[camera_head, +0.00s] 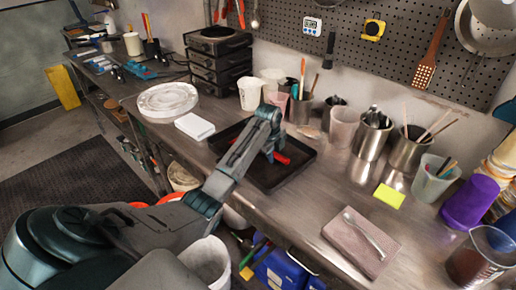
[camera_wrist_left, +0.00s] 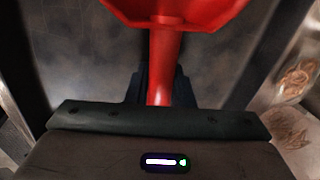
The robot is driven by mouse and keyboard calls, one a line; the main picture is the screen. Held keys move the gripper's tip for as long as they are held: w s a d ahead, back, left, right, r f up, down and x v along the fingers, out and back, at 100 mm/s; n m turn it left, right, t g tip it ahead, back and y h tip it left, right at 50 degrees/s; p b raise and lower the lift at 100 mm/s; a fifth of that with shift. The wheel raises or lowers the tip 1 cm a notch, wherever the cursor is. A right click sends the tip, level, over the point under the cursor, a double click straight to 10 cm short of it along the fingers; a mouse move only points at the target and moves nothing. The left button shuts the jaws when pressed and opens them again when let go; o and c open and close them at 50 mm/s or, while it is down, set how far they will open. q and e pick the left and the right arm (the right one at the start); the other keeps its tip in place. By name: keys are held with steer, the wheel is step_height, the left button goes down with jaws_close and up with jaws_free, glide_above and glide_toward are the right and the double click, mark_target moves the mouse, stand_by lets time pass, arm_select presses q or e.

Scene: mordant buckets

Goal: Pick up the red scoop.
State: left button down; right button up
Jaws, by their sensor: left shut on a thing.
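The red scoop (camera_head: 282,158) shows only in part in the head view, over the black tray (camera_head: 301,171) on the steel bench. My left gripper (camera_head: 270,152) is at the scoop, and its arm hides much of it. In the left wrist view the scoop's red handle (camera_wrist_left: 163,60) runs down between the fingers of my left gripper (camera_wrist_left: 158,88), which is shut on it. The scoop's wide red head (camera_wrist_left: 175,10) is at the top edge and partly cut off. I cannot tell whether the scoop touches the tray. My right gripper is not in view.
Metal cups of tools (camera_head: 370,135) stand behind and right of the tray. A white box (camera_head: 195,126) and a round white lid stack (camera_head: 168,100) are to its left. A spoon on a brown cloth (camera_head: 350,243) lies at front right. A purple cup (camera_head: 470,203) stands further right.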

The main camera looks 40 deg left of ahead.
arm_select(q)
steer(key=shift+w+r+b, duration=0.1)
steer(key=shift+r+b, duration=0.3)
steer(key=shift+r, duration=0.15)
steer(key=shift+s+r+b, duration=0.2)
steer(key=shift+r+b, duration=0.45)
steer(key=shift+r, duration=0.5)
steer(key=s+d, duration=0.1)
steer(key=s, duration=0.3)
steer(key=s+d+r+b, duration=0.1)
steer(key=s, duration=0.4)
steer(key=s+d+b, duration=0.1)
steer(key=s+d, duration=0.1)
steer(key=s, duration=0.2)
steer(key=shift+s+r, duration=0.25)
steer(key=shift+r, duration=0.05)
steer(key=shift+s+d, duration=0.15)
steer(key=shift+s, duration=0.7)
